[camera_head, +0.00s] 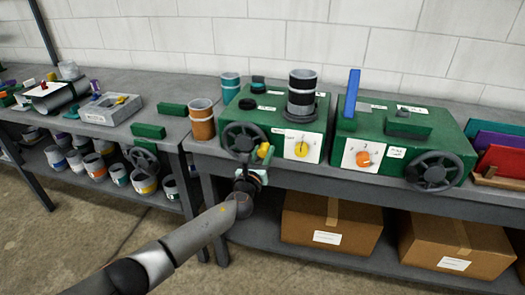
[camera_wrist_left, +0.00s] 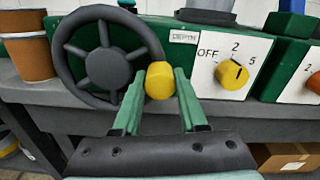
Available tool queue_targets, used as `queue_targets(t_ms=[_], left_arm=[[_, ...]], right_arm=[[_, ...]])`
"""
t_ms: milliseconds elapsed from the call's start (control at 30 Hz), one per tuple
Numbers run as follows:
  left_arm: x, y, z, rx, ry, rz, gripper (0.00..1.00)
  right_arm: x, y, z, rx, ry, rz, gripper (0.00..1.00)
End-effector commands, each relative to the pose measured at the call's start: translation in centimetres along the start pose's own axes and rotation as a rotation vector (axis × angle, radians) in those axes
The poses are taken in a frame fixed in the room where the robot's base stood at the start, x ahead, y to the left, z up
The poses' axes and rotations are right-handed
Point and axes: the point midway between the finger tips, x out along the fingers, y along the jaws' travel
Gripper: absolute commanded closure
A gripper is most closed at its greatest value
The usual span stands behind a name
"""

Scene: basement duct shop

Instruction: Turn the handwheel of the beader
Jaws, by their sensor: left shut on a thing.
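A green machine (camera_head: 268,105) on the bench carries a dark handwheel (camera_head: 238,137) on its front left, with a yellow crank knob at the rim (camera_head: 265,151). In the left wrist view the spoked handwheel (camera_wrist_left: 103,58) stands beside a "DEPTH" label, and the yellow knob (camera_wrist_left: 159,80) sits at its right rim. My left gripper (camera_head: 263,162) is shut on this knob, with a green finger on each side of it (camera_wrist_left: 158,90). A yellow dial (camera_wrist_left: 232,73) marked OFF, 2 and 5 is to the right. My right gripper is not in view.
A second green machine (camera_head: 405,135) with an orange dial (camera_head: 363,158) and its own handwheel (camera_head: 434,171) stands to the right. An orange-brown can (camera_head: 202,122) stands left of the held wheel. Cardboard boxes (camera_head: 332,222) lie on the shelf below.

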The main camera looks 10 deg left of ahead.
Motion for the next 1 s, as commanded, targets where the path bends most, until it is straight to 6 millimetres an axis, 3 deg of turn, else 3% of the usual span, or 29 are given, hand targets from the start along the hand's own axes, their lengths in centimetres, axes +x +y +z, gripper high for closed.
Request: queue_targets(t_ms=[533, 567, 600, 667, 1000], left_arm=[[-0.08, -0.03, -0.49, 0.032, 0.005, -0.004, 1.0], [-0.08, -0.03, -0.49, 0.032, 0.005, -0.003, 0.57], [-0.08, -0.02, -0.49, 0.032, 0.005, -0.003, 0.53], [-0.07, -0.01, -0.47, 0.031, 0.005, -0.003, 0.46], [-0.32, 0.06, -0.27, 0.028, 0.003, -0.001, 0.46]], right_arm=[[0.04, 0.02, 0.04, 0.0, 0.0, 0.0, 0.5], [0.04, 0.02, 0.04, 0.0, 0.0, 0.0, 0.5], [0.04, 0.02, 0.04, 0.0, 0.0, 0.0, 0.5], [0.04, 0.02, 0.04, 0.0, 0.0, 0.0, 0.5], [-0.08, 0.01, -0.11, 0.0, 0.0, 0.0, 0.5]])
